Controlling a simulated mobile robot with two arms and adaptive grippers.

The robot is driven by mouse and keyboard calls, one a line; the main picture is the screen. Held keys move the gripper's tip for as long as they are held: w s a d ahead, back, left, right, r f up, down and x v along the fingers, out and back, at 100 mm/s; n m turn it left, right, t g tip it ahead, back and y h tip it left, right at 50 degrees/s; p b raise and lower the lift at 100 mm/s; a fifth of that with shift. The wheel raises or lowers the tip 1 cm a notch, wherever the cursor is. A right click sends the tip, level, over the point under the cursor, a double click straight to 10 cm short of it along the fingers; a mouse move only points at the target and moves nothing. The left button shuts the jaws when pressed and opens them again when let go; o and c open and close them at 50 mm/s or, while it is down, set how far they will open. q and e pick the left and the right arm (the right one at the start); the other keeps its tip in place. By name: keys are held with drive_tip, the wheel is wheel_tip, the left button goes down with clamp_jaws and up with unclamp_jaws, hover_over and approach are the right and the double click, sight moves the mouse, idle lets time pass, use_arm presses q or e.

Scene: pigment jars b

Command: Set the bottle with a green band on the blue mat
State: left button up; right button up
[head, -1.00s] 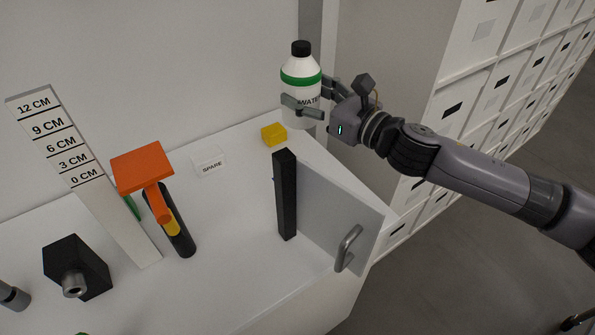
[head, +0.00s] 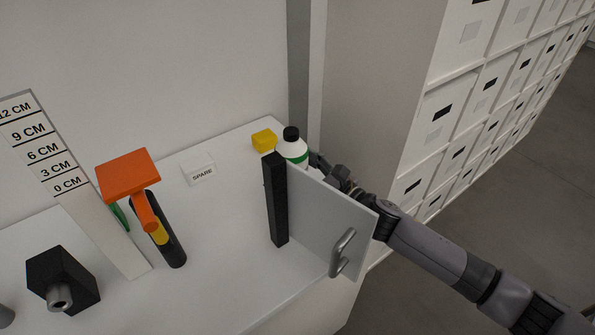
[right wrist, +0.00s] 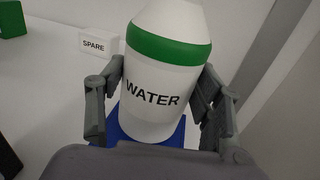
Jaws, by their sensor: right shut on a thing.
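The white bottle with a black cap and a green band (head: 292,147) is behind the grey panel in the head view, which hides its lower part. In the right wrist view the bottle (right wrist: 158,85) shows its green band and the word WATER. My right gripper (right wrist: 160,72) is shut on the bottle, a finger on each side; its hand (head: 322,168) is partly hidden behind the panel in the head view. The blue mat (right wrist: 178,136) shows under and around the bottle's base in the right wrist view. I cannot tell whether the base touches it. My left gripper is out of view.
The grey panel with a handle (head: 322,222) and black post (head: 276,200) stand in front of the bottle. A yellow block (head: 264,140) sits close left of it. A SPARE card (head: 198,168), an orange-topped tool (head: 130,174) and a height scale (head: 75,185) stand further left.

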drive_tip(key=shift+f, duration=0.85)
drive_tip(key=shift+f, duration=0.1)
drive_tip(key=o, duration=1.4)
drive_tip(key=shift+s+d, duration=0.1)
drive_tip(key=b+v, duration=0.2)
drive_tip(key=v, duration=0.9)
drive_tip(key=shift+s+b, duration=0.1)
drive_tip(key=shift+b, duration=0.2)
drive_tip(key=shift+s+d, duration=0.2)
drive_tip(key=shift+d, duration=0.05)
